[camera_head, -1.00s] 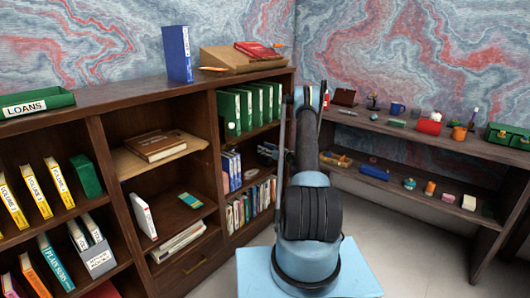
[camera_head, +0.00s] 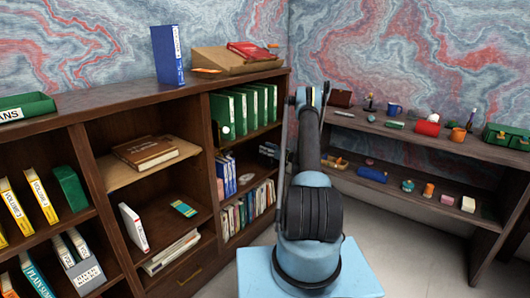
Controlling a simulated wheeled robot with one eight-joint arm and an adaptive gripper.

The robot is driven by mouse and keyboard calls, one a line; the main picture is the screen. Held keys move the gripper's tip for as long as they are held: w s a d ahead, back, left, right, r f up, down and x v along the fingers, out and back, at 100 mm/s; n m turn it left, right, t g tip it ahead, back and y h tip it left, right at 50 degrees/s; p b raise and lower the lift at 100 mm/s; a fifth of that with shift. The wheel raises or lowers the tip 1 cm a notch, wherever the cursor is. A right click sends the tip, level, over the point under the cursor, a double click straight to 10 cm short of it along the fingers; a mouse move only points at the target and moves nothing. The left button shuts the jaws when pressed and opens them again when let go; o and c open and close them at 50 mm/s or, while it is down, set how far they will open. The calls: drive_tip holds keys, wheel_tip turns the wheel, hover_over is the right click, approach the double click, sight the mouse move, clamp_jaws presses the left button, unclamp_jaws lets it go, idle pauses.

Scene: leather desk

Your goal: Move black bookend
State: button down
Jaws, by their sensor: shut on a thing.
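My gripper (camera_head: 268,150) shows only as a small dark shape at the right side of the bookcase, left of my upright arm. It is level with the shelf between the green binders and the row of books. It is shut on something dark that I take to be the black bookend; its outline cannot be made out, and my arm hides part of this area.
The wooden bookcase (camera_head: 190,90) holds green binders (camera_head: 245,110), a row of books (camera_head: 247,208) and a brown book (camera_head: 145,151). A blue binder (camera_head: 167,55) stands on top. A long shelf unit (camera_head: 420,137) with small objects stands at right. Floor shows between them.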

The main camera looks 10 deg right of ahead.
drive_tip(key=c, duration=0.9)
unclamp_jaws()
drive_tip(key=shift+d, duration=0.1)
drive_tip(key=shift+o, duration=0.2)
drive_tip(key=v, duration=1.2)
